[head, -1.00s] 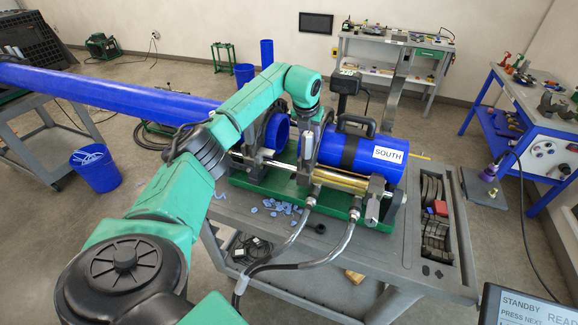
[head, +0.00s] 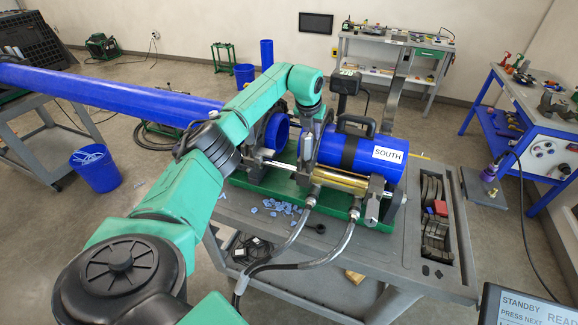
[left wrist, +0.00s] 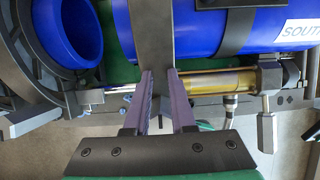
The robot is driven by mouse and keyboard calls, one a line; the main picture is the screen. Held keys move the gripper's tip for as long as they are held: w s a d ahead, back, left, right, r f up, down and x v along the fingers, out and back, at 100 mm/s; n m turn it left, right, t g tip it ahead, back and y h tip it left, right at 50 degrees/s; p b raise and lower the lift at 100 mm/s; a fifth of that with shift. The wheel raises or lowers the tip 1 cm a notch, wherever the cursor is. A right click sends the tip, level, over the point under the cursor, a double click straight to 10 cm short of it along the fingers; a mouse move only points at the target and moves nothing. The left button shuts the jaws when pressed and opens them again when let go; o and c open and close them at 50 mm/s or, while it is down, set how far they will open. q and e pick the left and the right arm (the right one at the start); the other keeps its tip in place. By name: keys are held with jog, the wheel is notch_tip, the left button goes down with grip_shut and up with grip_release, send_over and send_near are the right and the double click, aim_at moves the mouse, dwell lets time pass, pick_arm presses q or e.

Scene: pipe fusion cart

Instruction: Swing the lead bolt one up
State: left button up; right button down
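The fusion machine's green bed (head: 330,205) carries dark clamps around blue pipe. A grey bolt with a hex nut (left wrist: 267,130) hangs down at the right clamp in the left wrist view; it also shows in the head view (head: 373,203). Another grey nut (left wrist: 20,122) shows at the left clamp. I cannot tell which is the lead bolt. My left gripper (left wrist: 163,78) is open, its two fingers apart beside a dark clamp band (left wrist: 155,35), above the rod and brass cylinder (left wrist: 210,80). It holds nothing that I can see. My right gripper is out of view.
A long blue pipe (head: 110,88) runs in from the left. The short pipe marked SOUTH (head: 372,155) sits in the right clamps. Hoses (head: 320,255) loop from the cylinder. Blue shavings (head: 275,207) lie on the cart (head: 400,255). A tool tray (head: 433,220) is at right.

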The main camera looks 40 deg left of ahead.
pick_arm(q)
jog(key=o, duration=0.9)
jog(key=shift+f, duration=0.1)
jog(key=shift+w+a+f, duration=0.1)
jog(key=shift+a, duration=0.2)
jog(key=v, duration=0.8)
jog(key=shift+r, duration=0.2)
jog(key=shift+s+d+r, duration=0.2)
jog(key=shift+d+r, duration=0.05)
jog(key=shift+r, duration=0.1)
jog(key=shift+f, duration=0.1)
